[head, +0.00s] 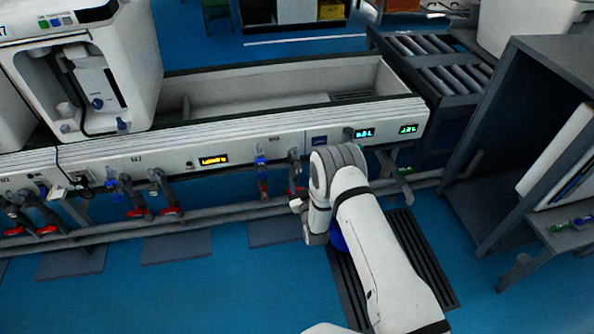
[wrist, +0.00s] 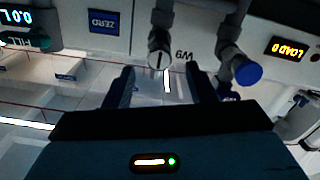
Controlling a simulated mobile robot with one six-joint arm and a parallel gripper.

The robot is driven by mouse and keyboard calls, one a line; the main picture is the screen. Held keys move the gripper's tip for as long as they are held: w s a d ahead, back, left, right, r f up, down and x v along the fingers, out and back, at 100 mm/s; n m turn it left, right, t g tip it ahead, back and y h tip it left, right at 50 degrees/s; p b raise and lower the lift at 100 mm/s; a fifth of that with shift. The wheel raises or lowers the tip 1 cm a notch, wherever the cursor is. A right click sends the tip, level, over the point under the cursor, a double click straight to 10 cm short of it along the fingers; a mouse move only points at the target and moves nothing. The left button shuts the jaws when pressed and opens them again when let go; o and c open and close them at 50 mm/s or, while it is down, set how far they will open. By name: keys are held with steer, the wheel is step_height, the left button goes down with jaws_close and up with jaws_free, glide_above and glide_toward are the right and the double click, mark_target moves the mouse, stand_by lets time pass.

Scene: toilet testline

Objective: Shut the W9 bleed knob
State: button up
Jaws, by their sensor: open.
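The wrist view is upside down and shows the W9 label (wrist: 182,55) on the white panel. Beside it is a grey knob (wrist: 160,42) with a pale face and a dark line across it. A blue-capped knob (wrist: 247,73) on a grey pipe is right of the label. Nothing marks which is the bleed knob. My gripper (wrist: 160,78) is open, its two dark fingers apart and nothing visibly held. The grey knob appears just above the gap between the fingertips, seemingly not gripped. In the head view, the blue-handled valve (head: 261,160) shows left of my arm, which partly hides this area.
A ZERO button plate (wrist: 104,22) and lit displays sit on the panel nearby. In the head view, a grey rail (head: 220,210) runs below the bench, and red-handled valves (head: 137,212) hang to the left. A dark shelf frame (head: 500,150) stands at right. Blue floor is open in front.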

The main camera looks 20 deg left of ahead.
mark_target(299, 171)
steer(key=b+x, duration=0.1)
steer(key=x, duration=0.6)
steer(key=shift+c, duration=0.4)
steer(key=c, duration=0.9)
